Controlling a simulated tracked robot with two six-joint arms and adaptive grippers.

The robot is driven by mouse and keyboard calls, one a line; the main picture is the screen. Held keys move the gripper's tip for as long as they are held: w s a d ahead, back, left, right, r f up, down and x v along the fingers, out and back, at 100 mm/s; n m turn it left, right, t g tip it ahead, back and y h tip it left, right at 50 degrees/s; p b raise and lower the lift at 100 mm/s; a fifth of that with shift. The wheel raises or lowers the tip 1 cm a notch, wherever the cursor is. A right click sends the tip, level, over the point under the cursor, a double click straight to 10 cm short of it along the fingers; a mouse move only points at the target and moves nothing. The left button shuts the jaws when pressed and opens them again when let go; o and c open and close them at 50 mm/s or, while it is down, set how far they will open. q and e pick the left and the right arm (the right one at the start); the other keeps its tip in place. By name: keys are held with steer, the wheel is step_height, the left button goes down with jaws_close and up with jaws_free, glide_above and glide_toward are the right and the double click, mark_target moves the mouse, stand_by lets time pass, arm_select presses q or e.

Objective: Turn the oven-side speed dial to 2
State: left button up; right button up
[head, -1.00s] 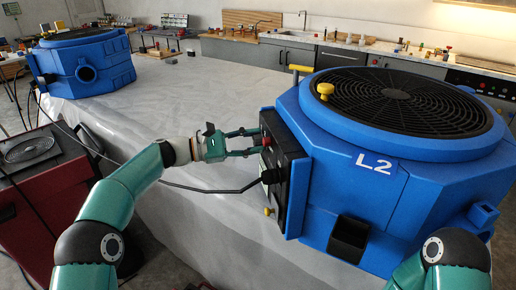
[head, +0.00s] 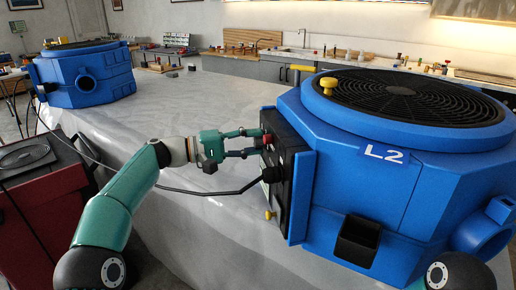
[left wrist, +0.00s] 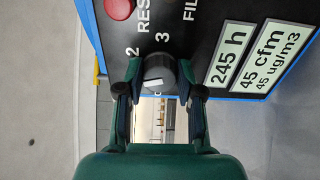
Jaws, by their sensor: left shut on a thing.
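The dial (left wrist: 160,68) is a dark round knob with a pale mark on its face, on the black panel (left wrist: 205,35) of the blue L2 unit (head: 340,190). Printed numbers 2 and 3 stand beside it in the left wrist view. My left gripper (left wrist: 158,78) has one finger on each side of the dial and is shut on it. In the head view my left gripper (head: 260,143) reaches the panel from the left, and its fingers hide the dial. My right gripper is out of view.
A red button (left wrist: 119,8) sits near the dial. A black cable (head: 215,192) runs into the panel below my left gripper. Another blue unit (head: 85,75) stands at the far left. The covered table (head: 200,100) is clear between the units.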

arm_select(q)
steer(key=m, duration=0.3)
steer(key=m+b, duration=0.1)
steer(key=m, duration=0.2)
steer(key=f+m+b, duration=0.1)
steer(key=m, duration=0.2)
stand_by(0.4)
steer(key=o, duration=1)
steer(key=shift+a, duration=0.1)
steer(key=shift+c, duration=0.2)
steer(key=shift+o, duration=1)
steer(key=shift+r, duration=0.2)
steer(key=shift+a, duration=0.1)
steer(key=v, duration=1.2)
